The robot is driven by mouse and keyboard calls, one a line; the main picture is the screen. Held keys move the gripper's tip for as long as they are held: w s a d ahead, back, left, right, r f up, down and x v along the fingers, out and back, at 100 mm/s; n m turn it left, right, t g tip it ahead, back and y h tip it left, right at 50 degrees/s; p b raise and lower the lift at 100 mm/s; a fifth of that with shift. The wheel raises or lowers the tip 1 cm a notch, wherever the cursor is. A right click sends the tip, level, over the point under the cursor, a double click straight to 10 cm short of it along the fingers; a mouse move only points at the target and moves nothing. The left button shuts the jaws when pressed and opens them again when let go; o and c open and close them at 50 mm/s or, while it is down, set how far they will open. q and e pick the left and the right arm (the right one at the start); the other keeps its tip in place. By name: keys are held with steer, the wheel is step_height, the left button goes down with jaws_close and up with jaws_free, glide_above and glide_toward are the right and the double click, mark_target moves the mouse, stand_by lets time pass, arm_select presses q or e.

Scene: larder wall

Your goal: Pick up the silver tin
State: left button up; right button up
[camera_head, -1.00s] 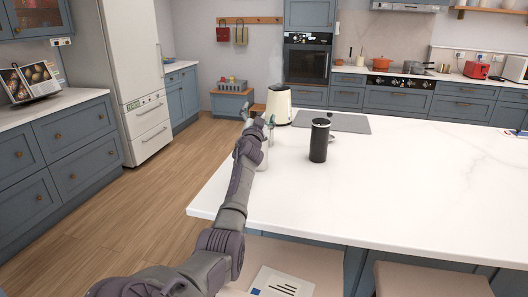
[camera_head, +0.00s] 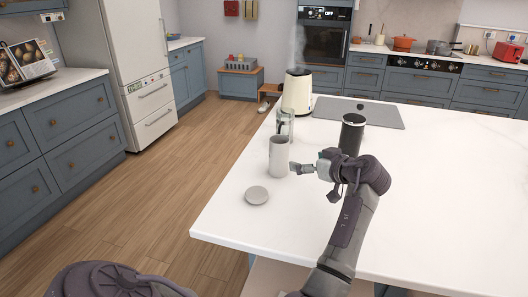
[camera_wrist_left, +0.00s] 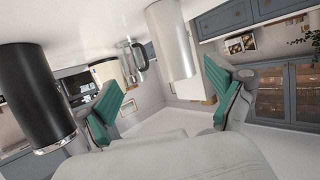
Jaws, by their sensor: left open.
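The silver tin (camera_head: 279,157), a plain pale grey cylinder, stands upright on the white island near its left edge. It also shows in the left wrist view (camera_wrist_left: 171,42), where the picture is tilted and the tin is beyond the gap between the fingers. My left gripper (camera_head: 301,168) is just right of the tin in the head view, low beside it. Its green-padded fingers (camera_wrist_left: 162,88) are apart in the left wrist view, with nothing held between them. My right gripper is not in view.
A round grey lid (camera_head: 257,195) lies in front of the tin. A glass press (camera_head: 285,124) stands close behind it, then a steaming cream kettle (camera_head: 297,93). A black canister (camera_head: 352,134) stands right, behind my left arm. The island's right side is clear.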

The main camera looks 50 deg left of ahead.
mark_target(286, 159)
arm_select(q)
steer(key=shift+n+g, duration=0.3)
steer(key=x, duration=0.2)
steer(key=p+x, duration=0.1)
steer(key=x, duration=0.2)
steer(key=s+x, duration=0.1)
steer(key=x, duration=0.1)
steer(key=shift+w+a+f, duration=0.1)
steer(key=shift+a+f, duration=0.05)
steer(key=shift+f, duration=0.05)
steer(key=shift+a+f+p, duration=0.1)
steer(key=shift+a+p, duration=0.35)
steer(key=x, duration=0.1)
steer(key=p+x, duration=0.1)
steer(key=x, duration=0.2)
steer(key=shift+a+f, duration=0.25)
steer(key=shift+a, duration=0.15)
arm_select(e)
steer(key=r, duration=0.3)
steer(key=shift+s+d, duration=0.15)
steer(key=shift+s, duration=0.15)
arm_select(q)
steer(key=shift+d, duration=0.1)
steer(key=shift+c, duration=0.9)
steer(key=shift+r, duration=0.1)
steer(key=c, duration=1.2)
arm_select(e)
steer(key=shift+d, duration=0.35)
